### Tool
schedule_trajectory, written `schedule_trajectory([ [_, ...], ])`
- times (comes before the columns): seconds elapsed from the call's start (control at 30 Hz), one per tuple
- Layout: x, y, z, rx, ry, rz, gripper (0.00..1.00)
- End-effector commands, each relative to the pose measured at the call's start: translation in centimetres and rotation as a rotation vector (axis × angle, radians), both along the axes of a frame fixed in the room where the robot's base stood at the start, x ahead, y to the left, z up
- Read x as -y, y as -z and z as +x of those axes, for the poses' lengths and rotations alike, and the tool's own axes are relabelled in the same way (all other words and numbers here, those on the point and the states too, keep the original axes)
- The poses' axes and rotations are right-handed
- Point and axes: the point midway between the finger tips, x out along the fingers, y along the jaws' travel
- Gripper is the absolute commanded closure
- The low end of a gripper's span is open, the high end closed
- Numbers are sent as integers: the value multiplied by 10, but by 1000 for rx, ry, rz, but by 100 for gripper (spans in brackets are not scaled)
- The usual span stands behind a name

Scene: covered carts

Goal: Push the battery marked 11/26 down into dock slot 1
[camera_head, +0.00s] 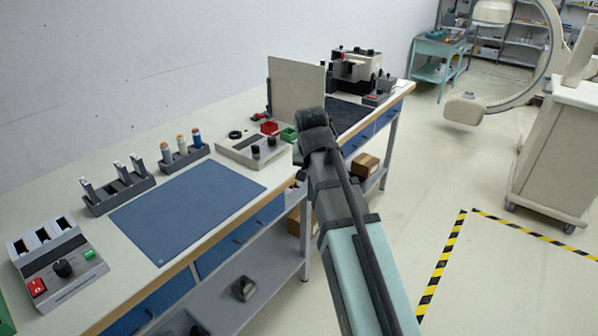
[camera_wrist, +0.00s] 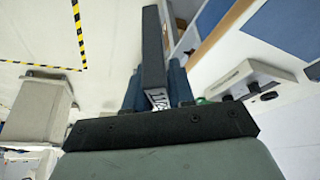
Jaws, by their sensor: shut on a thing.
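My gripper (camera_wrist: 157,88) is shut on a long dark block (camera_wrist: 153,45), taken to be the battery, in the wrist view. The block has a small pale label with dark marks at its near end, but I cannot read 11/26. In the head view my forearm hides most of the gripper beside the bench's front edge, and the battery is not clearly visible there. The dock (camera_head: 52,268) is a grey box with three dark slots at the bench's near left, far from my gripper. I cannot read which slot is slot 1.
A blue mat (camera_head: 187,208) lies on the bench between the dock and my arm. A grey control box (camera_head: 252,150) and an upright panel (camera_head: 296,90) stand farther back.

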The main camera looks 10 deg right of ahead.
Motion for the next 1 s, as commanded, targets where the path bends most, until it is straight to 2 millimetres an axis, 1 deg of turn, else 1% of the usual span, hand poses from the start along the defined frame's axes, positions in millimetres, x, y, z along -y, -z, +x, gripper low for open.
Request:
schedule_trajectory([
  [0.03, 6, 0, -1, 0, 9, -1, 100],
  [0.1, -6, 0, -1, 0, -10, 0, 100],
  [0.37, -37, -1, -2, -1, -56, 0, 100],
  [0.57, -69, -1, -4, -1, -106, 0, 100],
  [0.67, -93, -2, -6, -2, -140, 0, 100],
  [0.87, -156, -4, -12, -4, -235, 0, 100],
  [1.0, -202, -6, -19, -5, -303, -1, 100],
])
